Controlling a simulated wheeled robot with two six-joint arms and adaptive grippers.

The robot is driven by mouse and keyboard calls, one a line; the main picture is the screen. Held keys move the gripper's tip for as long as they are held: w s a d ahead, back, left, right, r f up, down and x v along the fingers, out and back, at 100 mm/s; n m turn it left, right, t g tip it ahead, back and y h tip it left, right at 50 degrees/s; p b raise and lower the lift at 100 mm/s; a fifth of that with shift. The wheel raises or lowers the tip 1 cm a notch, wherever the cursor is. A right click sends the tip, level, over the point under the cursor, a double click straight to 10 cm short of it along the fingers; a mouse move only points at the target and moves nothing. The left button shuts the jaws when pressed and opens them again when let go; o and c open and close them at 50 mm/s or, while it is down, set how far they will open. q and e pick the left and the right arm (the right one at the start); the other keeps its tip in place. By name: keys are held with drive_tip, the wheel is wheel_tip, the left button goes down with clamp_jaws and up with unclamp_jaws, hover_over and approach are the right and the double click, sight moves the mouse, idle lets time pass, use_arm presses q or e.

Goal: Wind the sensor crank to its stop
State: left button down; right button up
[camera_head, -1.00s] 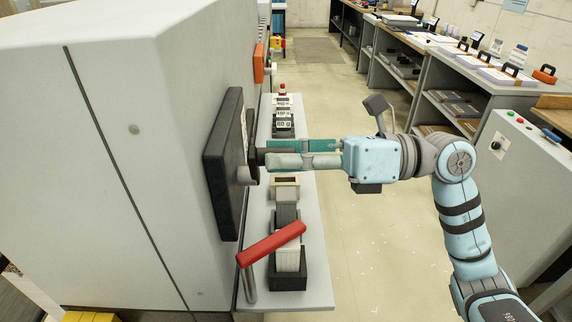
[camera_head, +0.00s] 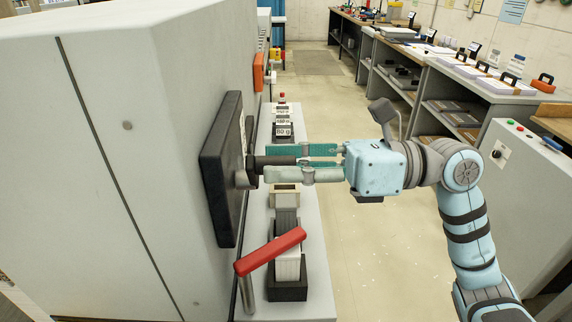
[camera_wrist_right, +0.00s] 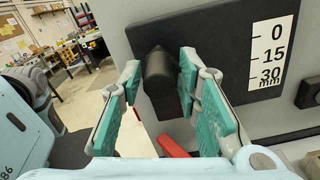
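The sensor crank's dark handle (camera_head: 272,160) sticks out to the right from its hub on a black panel (camera_head: 220,190) on the grey machine's side. In the right wrist view the handle shows as a dark rounded knob (camera_wrist_right: 158,72). My right gripper (camera_head: 284,163) is at the handle, its green-padded fingers on either side of it. In the wrist view (camera_wrist_right: 157,90) the fingers stand apart, with a clear gap on the left of the knob; the right finger overlaps its edge. A scale plate marked 0, 15, 30 mm (camera_wrist_right: 272,55) is on the panel. My left gripper is not in view.
A red-handled lever (camera_head: 270,250) stands below the panel, near a grey shelf (camera_head: 318,290) with blocks and weights along the machine. A grey control cabinet (camera_head: 530,180) and stocked benches (camera_head: 470,85) stand at right. The aisle floor between is clear.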

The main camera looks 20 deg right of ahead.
drive_tip(key=shift+d, duration=0.1)
drive_tip(key=v, duration=0.7)
drive_tip(key=shift+d, duration=0.15)
